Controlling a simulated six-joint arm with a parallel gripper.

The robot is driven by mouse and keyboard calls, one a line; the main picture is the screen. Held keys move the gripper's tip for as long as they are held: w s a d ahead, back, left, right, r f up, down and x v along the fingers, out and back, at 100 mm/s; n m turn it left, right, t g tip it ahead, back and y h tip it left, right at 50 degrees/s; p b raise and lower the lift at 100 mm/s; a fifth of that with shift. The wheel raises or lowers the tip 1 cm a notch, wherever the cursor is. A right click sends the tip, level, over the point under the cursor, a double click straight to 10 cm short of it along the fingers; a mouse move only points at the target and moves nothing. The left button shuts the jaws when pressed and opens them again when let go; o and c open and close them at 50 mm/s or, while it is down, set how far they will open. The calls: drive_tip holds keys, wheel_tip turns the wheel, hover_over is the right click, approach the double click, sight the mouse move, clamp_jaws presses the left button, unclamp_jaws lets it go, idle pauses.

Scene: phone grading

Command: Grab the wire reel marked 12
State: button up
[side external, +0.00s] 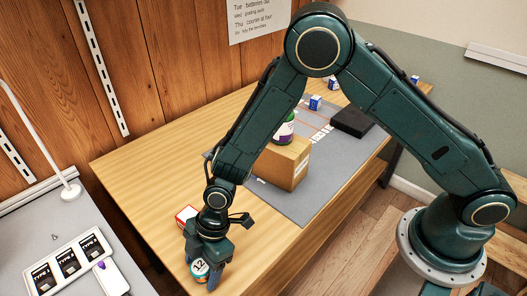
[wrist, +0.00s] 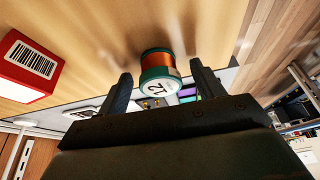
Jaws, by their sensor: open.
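The wire reel marked 12 (side external: 200,269) stands near the left front edge of the wooden table, its white label showing. In the wrist view the reel (wrist: 157,72) has copper-coloured wire between green flanges, with the 12 label toward my gripper. My gripper (side external: 207,274) is low over the table at the reel. In the wrist view my gripper (wrist: 160,82) is open, with one finger on each side of the reel and a visible gap on both sides.
A red and white box with a barcode (wrist: 27,68) stands close beside the reel; the box also shows behind my gripper (side external: 186,215). A cardboard box (side external: 287,165) with a green-and-white container (side external: 284,131) on it stands on the grey mat (side external: 318,196).

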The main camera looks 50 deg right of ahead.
sight(201, 266)
drive_tip(key=c, duration=1.1)
drive_tip(key=shift+o, duration=0.2)
drive_tip(key=shift+r, duration=0.2)
wheel_tip(201, 266, up, 20)
drive_tip(key=shift+f, duration=0.15)
idle(0.3)
